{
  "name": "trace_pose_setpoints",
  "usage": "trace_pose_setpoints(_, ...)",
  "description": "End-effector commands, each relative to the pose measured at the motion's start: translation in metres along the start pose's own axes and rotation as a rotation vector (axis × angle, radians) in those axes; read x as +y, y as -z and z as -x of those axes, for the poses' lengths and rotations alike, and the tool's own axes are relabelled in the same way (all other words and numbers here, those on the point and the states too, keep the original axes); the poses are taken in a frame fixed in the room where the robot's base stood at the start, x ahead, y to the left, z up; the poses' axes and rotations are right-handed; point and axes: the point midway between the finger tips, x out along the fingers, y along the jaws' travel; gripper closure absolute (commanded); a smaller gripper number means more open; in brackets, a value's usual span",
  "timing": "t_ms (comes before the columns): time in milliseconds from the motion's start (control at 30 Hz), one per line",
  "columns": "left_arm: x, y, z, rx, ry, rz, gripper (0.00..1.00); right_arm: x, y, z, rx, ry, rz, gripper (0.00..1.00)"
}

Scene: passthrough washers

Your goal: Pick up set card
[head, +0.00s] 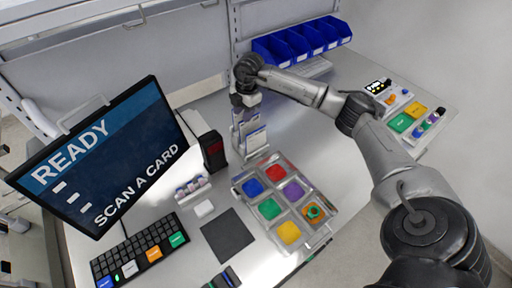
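Cards (255,141) with white and blue faces stand in an upright clear holder near the middle of the worktable. Which one is the set card is too small to tell. My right gripper (243,101) points down at the top of this holder, its arm reaching in from the right. Its fingertips are small and dark against the holder, so I cannot tell whether they are open, shut or touching a card. My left gripper is not in view.
A monitor (95,155) reading "READY SCAN A CARD" stands at the left, with a keyboard (140,253) below it. A black and red device (213,152) stands beside the holder. A tray (327,232) of coloured pieces lies in front. Blue bins (300,42) line the back.

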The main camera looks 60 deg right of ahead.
Motion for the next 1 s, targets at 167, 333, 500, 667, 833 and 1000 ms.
trace_pose_setpoints(167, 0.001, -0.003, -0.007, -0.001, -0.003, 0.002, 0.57, -0.005, -0.037, 0.012, -0.119, 0.041, -0.117, 0.63)
trace_pose_setpoints(333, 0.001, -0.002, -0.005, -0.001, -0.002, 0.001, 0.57, -0.008, -0.048, -0.007, -0.146, 0.055, -0.146, 0.63)
trace_pose_setpoints(500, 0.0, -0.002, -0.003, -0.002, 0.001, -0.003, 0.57, -0.01, -0.052, -0.036, -0.144, 0.056, -0.143, 0.63)
trace_pose_setpoints(667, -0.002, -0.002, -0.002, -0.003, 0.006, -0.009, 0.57, -0.011, -0.054, -0.056, -0.144, 0.054, -0.143, 0.63)
trace_pose_setpoints(833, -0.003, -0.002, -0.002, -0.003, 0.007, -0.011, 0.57, -0.011, -0.056, -0.066, -0.142, 0.052, -0.141, 0.63)
trace_pose_setpoints(1000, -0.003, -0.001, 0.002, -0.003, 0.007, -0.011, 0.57, -0.012, -0.058, -0.076, -0.141, 0.054, -0.141, 0.63)
